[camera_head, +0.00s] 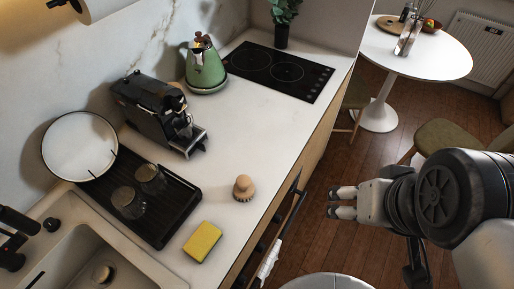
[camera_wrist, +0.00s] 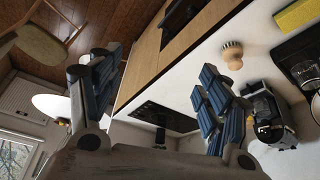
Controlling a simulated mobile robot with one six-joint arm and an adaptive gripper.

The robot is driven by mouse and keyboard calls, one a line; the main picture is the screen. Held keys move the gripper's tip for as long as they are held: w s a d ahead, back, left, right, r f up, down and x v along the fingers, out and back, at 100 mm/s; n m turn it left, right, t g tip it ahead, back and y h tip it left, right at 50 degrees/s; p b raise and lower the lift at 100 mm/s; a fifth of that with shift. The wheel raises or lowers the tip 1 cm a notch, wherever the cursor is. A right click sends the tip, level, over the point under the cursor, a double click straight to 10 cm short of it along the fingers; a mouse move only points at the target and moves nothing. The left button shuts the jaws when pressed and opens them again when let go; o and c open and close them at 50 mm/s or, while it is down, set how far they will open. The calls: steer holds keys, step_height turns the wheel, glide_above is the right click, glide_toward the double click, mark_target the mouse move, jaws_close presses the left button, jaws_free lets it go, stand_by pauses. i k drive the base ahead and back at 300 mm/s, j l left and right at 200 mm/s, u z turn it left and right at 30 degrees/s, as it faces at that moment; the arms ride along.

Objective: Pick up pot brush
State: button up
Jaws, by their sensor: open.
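My gripper (camera_head: 342,202) is beside the counter, over the floor, to the right of the brush. In the wrist view my gripper (camera_wrist: 155,95) has its blue-padded fingers spread wide, with nothing between them.
A yellow sponge (camera_head: 202,241) lies near the brush, toward the sink (camera_head: 60,250). A black drying rack (camera_head: 172,222) holds two glasses. The coffee machine (camera_head: 155,108), green kettle (camera_head: 205,68) and black hob (camera_head: 280,70) stand farther back. A dark rail (camera_head: 290,215) runs along the cabinet front.

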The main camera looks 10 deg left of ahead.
mark_target(243, 188)
steer(key=u, duration=1.6)
